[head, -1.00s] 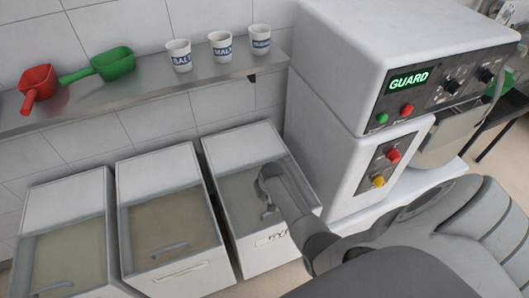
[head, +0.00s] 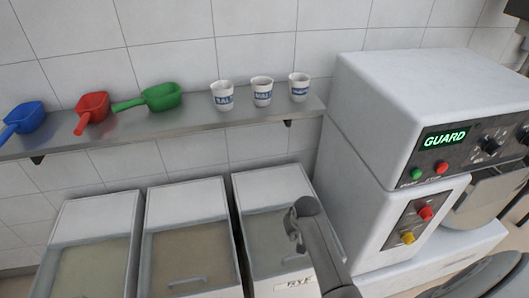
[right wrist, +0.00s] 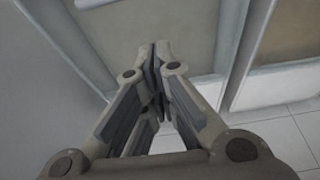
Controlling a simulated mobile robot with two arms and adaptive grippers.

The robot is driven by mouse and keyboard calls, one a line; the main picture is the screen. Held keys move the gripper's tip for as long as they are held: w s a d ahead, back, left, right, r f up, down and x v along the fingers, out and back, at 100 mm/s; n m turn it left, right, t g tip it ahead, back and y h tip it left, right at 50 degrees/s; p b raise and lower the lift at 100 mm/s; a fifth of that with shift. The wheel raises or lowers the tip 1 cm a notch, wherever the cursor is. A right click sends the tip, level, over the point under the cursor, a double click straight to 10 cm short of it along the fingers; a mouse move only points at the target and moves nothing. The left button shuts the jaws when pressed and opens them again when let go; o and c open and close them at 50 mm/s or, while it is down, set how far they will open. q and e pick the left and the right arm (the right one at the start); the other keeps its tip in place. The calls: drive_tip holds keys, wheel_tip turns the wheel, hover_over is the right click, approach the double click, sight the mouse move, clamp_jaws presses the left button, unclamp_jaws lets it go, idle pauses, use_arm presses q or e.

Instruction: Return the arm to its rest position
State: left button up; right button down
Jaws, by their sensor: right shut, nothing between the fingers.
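My right gripper (head: 296,226) shows in the head view in front of the rightmost bin (head: 275,185), the one with the label reading RYE. In the right wrist view the gripper (right wrist: 157,50) has its fingertips together with nothing between them. Behind the fingertips is a bin's pale panel (right wrist: 200,25). Part of my right arm shows at the lower right of the head view. My left gripper is not in view.
A steel shelf (head: 190,132) holds a blue scoop (head: 25,117), a red scoop (head: 92,106), a green scoop (head: 160,97) and several labelled cups. Two more bins (head: 95,212) (head: 187,198) stand left of the RYE bin. A white machine (head: 400,110) with a GUARD display stands at right.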

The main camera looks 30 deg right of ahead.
drive_tip(key=s+a+r+n, duration=0.2)
drive_tip(key=s+a+r, duration=0.2)
drive_tip(key=s, duration=0.4)
drive_tip(key=s+a+r+n+y, duration=0.1)
drive_tip(key=s+a+r, duration=0.35)
drive_tip(key=s, duration=0.25)
drive_tip(key=s+a+r+n, duration=0.2)
drive_tip(key=s+a+r, duration=0.15)
drive_tip(key=s, duration=0.45)
wheel_tip(320, 180, down, 30)
drive_tip(key=s+a+g+b, duration=0.1)
drive_tip(key=s+b, duration=0.1)
drive_tip(key=b, duration=0.1)
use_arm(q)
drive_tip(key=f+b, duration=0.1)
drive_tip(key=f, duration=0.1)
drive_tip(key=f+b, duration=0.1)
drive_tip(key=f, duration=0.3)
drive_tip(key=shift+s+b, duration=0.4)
use_arm(e)
drive_tip(key=s+d+f+g, duration=0.1)
drive_tip(key=s+d+f, duration=0.1)
drive_tip(key=s+f, duration=1.4)
wheel_tip(320, 180, down, 2)
drive_tip(key=shift+s+d+f, duration=0.1)
drive_tip(key=shift+s+d, duration=0.1)
drive_tip(key=shift+d, duration=0.2)
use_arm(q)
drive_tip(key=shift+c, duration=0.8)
